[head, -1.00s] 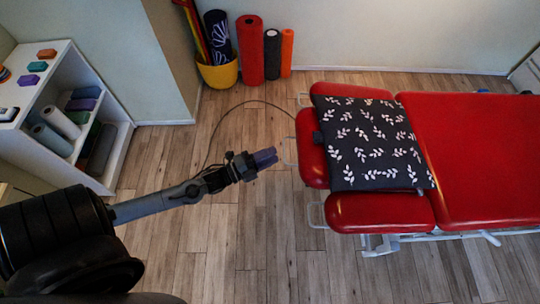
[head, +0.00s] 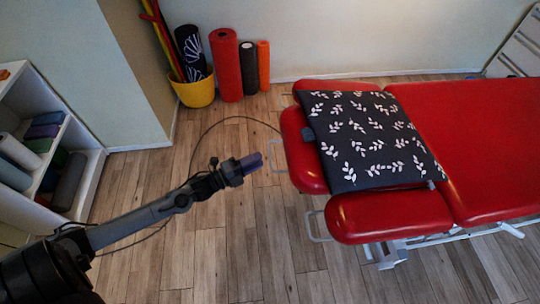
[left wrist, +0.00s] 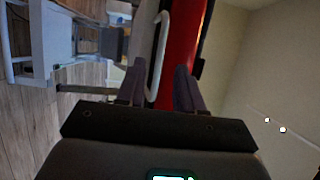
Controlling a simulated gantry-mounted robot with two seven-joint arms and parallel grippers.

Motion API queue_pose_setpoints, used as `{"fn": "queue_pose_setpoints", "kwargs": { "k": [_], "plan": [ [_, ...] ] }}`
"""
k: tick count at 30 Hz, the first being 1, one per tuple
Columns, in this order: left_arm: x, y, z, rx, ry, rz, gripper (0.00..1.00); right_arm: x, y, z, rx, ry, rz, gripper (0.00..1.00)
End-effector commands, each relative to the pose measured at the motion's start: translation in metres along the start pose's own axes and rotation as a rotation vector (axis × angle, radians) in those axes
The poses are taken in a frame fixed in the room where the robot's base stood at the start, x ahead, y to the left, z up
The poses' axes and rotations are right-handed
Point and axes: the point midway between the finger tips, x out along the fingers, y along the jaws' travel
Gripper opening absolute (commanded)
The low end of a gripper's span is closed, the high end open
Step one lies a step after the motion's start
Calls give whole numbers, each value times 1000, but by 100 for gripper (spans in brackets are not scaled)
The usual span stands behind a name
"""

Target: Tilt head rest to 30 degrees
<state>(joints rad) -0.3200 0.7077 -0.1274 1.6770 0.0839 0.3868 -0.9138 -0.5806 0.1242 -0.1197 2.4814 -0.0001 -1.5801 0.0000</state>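The red treatment table's head rest (head: 302,150) has a middle section between two side pads (head: 385,213), at the table's left end in the head view. A dark cushion with white leaves (head: 370,140) covers much of it. A thin metal handle (head: 274,156) sticks out from the middle section. My left gripper (head: 262,160) points at this handle from the left, just short of it. In the left wrist view its two fingers (left wrist: 160,88) are apart, with a pale bar (left wrist: 158,55) and the red pad (left wrist: 180,50) ahead, between them. My right gripper is out of view.
Another handle (head: 312,226) sticks out from the near side pad. A yellow bucket (head: 194,90) and upright foam rollers (head: 226,65) stand by the back wall. A white shelf (head: 85,165) is at the left. The floor between shelf and table is clear.

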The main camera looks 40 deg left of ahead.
Motion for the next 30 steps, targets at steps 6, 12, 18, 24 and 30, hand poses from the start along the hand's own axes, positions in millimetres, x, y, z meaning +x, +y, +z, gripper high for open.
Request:
{"fn": "queue_pose_setpoints", "kwargs": {
  "k": [6, 12, 18, 24, 30],
  "plan": [
    [35, 0, 0, 0, -1, -2, 36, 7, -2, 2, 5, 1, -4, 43],
    [54, 1, 0, -1, 0, 0, 36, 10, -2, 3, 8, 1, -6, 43],
    [60, 0, 0, 0, 0, 2, 36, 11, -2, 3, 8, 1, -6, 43],
    [60, 0, 0, -1, 0, 2, 36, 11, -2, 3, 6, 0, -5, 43],
    [60, 0, 0, -1, 0, 1, 10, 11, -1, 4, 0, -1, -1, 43]
  ]
}}
